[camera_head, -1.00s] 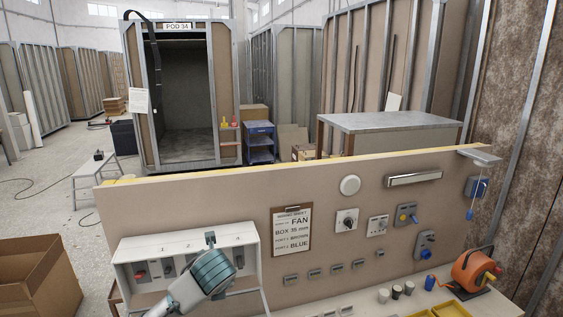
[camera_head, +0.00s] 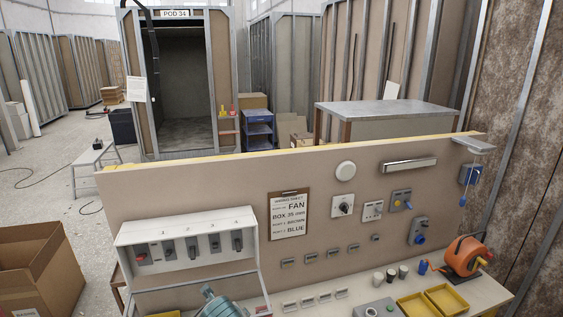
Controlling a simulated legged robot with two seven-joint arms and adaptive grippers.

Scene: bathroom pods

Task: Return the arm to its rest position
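No gripper fingers show in the head view. The white switch box (camera_head: 186,228) holds several switches in a row and stands against the beige panel (camera_head: 240,190). The arm link overlaps the lower part of the box in the picture; I cannot tell whether they touch.
The bench top (camera_head: 484,296) carries yellow trays (camera_head: 446,299), small cups (camera_head: 391,276) and an orange cable reel (camera_head: 466,257). A clipboard (camera_head: 288,214) and several switches are on the panel. A cardboard box (camera_head: 40,265) stands at left. The air before the panel's middle is clear.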

